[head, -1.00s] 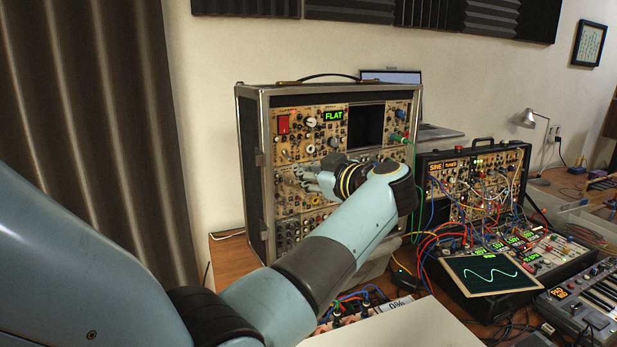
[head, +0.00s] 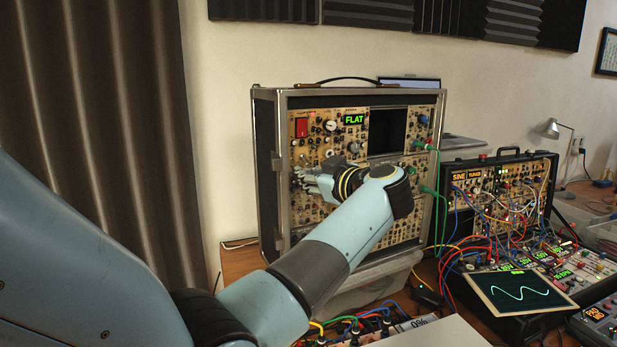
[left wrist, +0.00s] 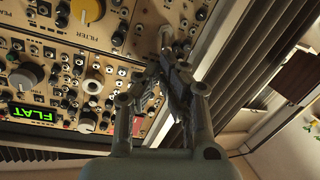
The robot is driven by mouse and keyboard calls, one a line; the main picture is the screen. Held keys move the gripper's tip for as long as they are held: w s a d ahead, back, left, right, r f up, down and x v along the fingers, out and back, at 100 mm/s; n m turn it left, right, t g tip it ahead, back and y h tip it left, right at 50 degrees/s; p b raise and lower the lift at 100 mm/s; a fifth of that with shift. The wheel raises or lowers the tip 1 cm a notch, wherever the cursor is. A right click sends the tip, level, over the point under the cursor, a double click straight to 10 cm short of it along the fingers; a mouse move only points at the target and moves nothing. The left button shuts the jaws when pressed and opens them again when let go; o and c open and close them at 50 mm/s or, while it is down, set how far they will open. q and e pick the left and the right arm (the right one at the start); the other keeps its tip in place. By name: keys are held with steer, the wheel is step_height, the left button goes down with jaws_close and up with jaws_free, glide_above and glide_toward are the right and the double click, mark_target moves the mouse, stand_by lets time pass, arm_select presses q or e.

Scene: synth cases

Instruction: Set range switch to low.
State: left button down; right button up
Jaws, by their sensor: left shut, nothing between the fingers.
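The tan synth panel (head: 312,150) stands upright in the tall silver-edged case (head: 264,180). It carries many knobs, jacks and small switches; I cannot tell which one is the range switch. My left gripper (head: 306,178) is in front of the panel's left part, below the red block (head: 302,128) and the green FLAT display (head: 355,119). In the left wrist view the gripper (left wrist: 172,72) is shut and empty, its tips close to small metal controls (left wrist: 181,48) near the panel's edge. I cannot tell whether they touch. The fingers hide part of the panel.
Green cables (head: 437,190) hang at the case's right side. A second synth case (head: 500,153) with many patch cables and a waveform screen (head: 520,293) stand to the right. A cabled module (head: 368,333) lies in front, beneath my arm.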

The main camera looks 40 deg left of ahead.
arm_select(q)
steer(key=shift+d+f+y+b, duration=0.2)
steer(key=shift+y+b, duration=0.15)
steer(key=shift+y, duration=0.15)
arm_select(e)
steer(key=shift+a+f, duration=0.3)
steer(key=shift+f, duration=0.2)
arm_select(q)
steer(key=shift+s+d+f+y+b, duration=0.1)
steer(key=shift+d+f+y+b, duration=0.05)
steer(key=shift+y+b, duration=0.25)
arm_select(e)
steer(key=shift+f, duration=0.4)
arm_select(q)
steer(key=y+b, duration=0.1)
steer(key=b, duration=0.1)
steer(key=f+y+b, duration=0.1)
steer(key=y+b, duration=0.1)
steer(key=d+n+t+y+b, duration=0.1)
steer(key=y+b, duration=0.1)
steer(key=b, duration=0.1)
steer(key=shift+s+f, duration=0.2)
steer(key=shift+f, duration=0.2)
arm_select(e)
step_height(320, 180, down, 7)
steer(key=shift+s+d, duration=0.25)
arm_select(q)
steer(key=shift+d, duration=0.1)
